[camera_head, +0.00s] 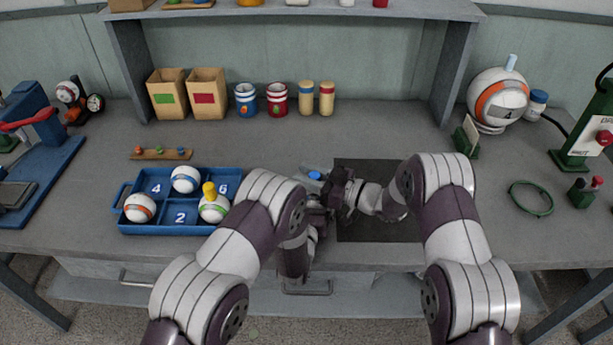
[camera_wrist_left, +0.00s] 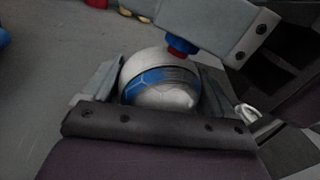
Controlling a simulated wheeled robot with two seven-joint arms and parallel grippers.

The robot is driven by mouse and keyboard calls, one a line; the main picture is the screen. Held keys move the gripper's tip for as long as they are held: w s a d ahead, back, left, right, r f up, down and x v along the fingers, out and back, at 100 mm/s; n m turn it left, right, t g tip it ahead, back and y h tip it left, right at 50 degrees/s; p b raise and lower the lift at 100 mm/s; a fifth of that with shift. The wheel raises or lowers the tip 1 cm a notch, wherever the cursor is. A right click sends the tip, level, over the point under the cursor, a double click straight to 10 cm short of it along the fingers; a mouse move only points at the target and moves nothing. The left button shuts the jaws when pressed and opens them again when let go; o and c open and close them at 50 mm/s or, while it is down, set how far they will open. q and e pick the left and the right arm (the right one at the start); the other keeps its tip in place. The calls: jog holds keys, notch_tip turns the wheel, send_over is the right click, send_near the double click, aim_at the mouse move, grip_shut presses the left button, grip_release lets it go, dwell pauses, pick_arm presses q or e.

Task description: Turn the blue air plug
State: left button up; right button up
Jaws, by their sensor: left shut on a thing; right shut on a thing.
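In the left wrist view, my left gripper (camera_wrist_left: 155,95) is shut on a white ball (camera_wrist_left: 160,97) with a blue band, a finger on each side. In the head view, a blue spot (camera_head: 314,175) shows between my left gripper (camera_head: 312,200) and my right gripper (camera_head: 335,186). The arms hide most of the held ball there.
A blue numbered tray (camera_head: 160,228) at the left holds white balls; one has a yellow plug (camera_head: 209,190). A dark mat (camera_head: 375,230) lies under my right arm. A wooden strip with pegs (camera_head: 160,154), cups and boxes stand behind.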

jog(key=shift+w+d+m+t+h, duration=0.1)
jog(key=shift+w+m+t+h, duration=0.05)
jog(key=shift+m+t+h, duration=1.3)
jog(key=shift+t+y, duration=0.25)
jog(key=shift+y, duration=0.1)
jog(key=o, duration=1)
jog(key=shift+d, duration=0.1)
jog(key=v, duration=1.2)
